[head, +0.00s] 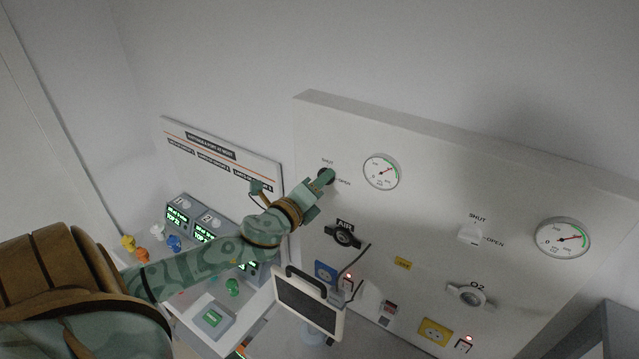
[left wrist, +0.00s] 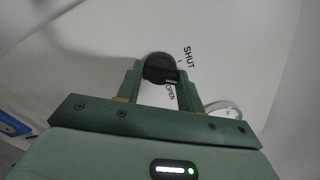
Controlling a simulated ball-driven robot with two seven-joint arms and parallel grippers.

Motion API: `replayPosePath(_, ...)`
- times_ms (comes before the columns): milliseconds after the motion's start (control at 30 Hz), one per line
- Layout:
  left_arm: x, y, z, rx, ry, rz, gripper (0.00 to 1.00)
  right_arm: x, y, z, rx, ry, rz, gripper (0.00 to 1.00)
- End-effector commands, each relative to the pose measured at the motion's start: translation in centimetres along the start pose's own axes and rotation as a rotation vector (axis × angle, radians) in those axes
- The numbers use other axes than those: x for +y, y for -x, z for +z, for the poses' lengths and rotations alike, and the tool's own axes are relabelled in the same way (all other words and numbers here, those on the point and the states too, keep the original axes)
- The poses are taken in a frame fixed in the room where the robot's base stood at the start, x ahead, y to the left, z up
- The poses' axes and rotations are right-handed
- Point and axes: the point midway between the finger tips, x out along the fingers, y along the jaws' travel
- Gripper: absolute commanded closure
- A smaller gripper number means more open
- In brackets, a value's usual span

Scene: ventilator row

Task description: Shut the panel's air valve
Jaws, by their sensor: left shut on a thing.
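The panel (head: 420,150) is a pale upright board. Its air valve is a dark round knob (head: 327,175) at the upper left, above the AIR outlet, with SHUT and OPEN printed beside it. My left gripper (head: 319,184) is at this knob and shut on it. In the left wrist view the knob (left wrist: 160,67) sits between my left fingertips (left wrist: 159,76), with SHUT to its right and OPEN below it. Which label the knob points to is hard to tell. My right gripper is out of view.
The air gauge (head: 381,171) is close right of the knob. The AIR outlet (head: 344,236) and a screen with a handle (head: 308,303) are below. An O2 valve (head: 470,235) and O2 gauge (head: 562,238) are on the right. Ventilator units (head: 191,219) stand at left.

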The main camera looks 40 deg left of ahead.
Motion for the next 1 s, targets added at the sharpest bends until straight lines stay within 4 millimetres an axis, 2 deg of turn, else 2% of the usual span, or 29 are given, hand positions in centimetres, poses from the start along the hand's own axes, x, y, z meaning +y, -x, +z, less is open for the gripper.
replayPosePath(500,-0.2,-0.1,0.2,-0.004,0.433,-0.001,0.85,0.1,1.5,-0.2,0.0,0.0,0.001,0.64)
replayPosePath(1000,-0.1,-0.1,0.2,-0.003,0.591,-0.001,0.85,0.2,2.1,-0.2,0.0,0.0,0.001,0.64)
